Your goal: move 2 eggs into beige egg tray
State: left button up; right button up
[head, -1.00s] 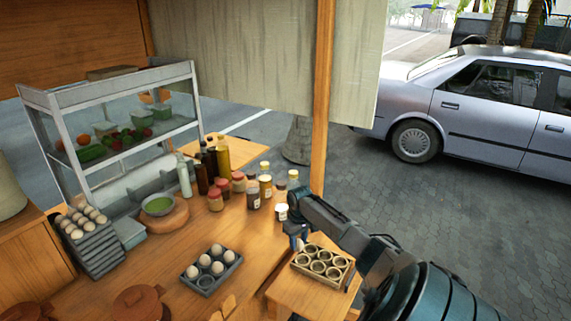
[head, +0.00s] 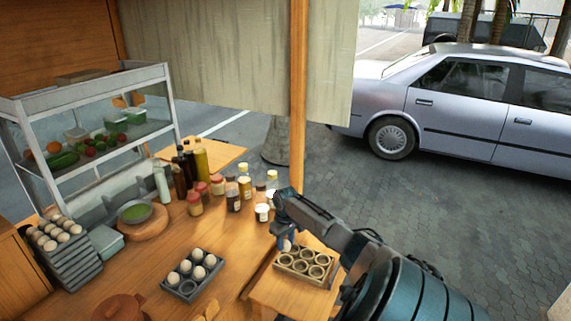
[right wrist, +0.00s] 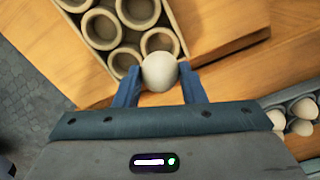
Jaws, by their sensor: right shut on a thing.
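The beige egg tray (head: 277,267) stands on a small wooden table and has two rows of round cups. My right gripper (head: 286,243) is over its back left corner, shut on a white egg (right wrist: 160,72), which shows between the fingers in the right wrist view. A grey egg tray (head: 164,291) on the counter holds several white eggs (head: 198,272) and has one empty cup at the front. My left gripper is not in view.
Bottles and jars (head: 232,195) stand behind the tray. A tall stack of egg trays (head: 75,265), a bowl of green food (head: 136,212) and a glass display case (head: 100,130) are at the left. A wooden post (head: 298,110) rises behind my right arm.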

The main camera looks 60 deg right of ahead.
aim_at(285, 240)
jog(key=shift+f, duration=0.1)
jog(key=shift+f+b, duration=0.5)
jog(key=shift+f, duration=0.4)
jog(key=shift+f+b, duration=1.7)
jog(key=shift+f, duration=0.8)
dwell(0.9)
jog(key=o, duration=0.7)
notch_tip(285, 240, up, 11)
jog(key=shift+f+b, duration=0.1)
jog(key=shift+b, duration=1.15)
